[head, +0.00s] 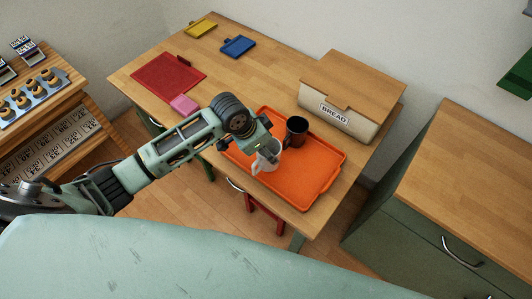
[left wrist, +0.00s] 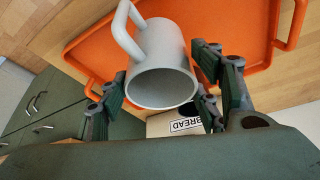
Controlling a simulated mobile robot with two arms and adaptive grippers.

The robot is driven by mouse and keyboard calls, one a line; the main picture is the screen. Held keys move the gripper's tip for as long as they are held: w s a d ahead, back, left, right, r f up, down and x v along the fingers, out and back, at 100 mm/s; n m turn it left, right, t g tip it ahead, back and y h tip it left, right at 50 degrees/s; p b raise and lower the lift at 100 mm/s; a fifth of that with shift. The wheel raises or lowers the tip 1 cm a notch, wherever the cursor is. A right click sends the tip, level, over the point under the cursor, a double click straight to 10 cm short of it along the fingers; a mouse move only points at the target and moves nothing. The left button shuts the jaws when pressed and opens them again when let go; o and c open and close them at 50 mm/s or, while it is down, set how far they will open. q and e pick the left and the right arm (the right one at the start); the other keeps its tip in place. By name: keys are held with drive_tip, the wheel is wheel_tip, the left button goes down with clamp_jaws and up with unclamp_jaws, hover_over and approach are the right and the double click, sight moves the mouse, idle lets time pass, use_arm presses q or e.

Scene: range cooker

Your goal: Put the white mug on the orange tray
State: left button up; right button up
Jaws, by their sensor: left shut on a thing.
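The white mug (head: 267,157) is at my left gripper (head: 262,146), over the orange tray (head: 310,184) in the head view. In the left wrist view the mug (left wrist: 160,62) lies between the fingers of the left gripper (left wrist: 165,88), its open mouth facing the camera and its handle at upper left. The left gripper is shut on it. The orange tray (left wrist: 90,45) shows behind the mug there. I cannot tell whether the mug's base touches the tray. My right gripper is not in view.
A dark mug (head: 296,131) stands on the tray's back part, close to the white mug. A bread box (head: 352,95) stands behind the tray. A red mat (head: 167,80), a pink board (head: 184,104) and blue (head: 238,46) and yellow (head: 200,29) boards lie further left. The tray's front right is clear.

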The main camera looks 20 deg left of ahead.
use_arm(q)
wheel_tip(320, 180, down, 3)
drive_tip(key=shift+f+p, duration=0.2)
drive_tip(key=shift+p, duration=0.3)
drive_tip(key=shift+f, duration=0.4)
drive_tip(key=o, duration=1.9)
drive_tip(key=shift+s, duration=0.1)
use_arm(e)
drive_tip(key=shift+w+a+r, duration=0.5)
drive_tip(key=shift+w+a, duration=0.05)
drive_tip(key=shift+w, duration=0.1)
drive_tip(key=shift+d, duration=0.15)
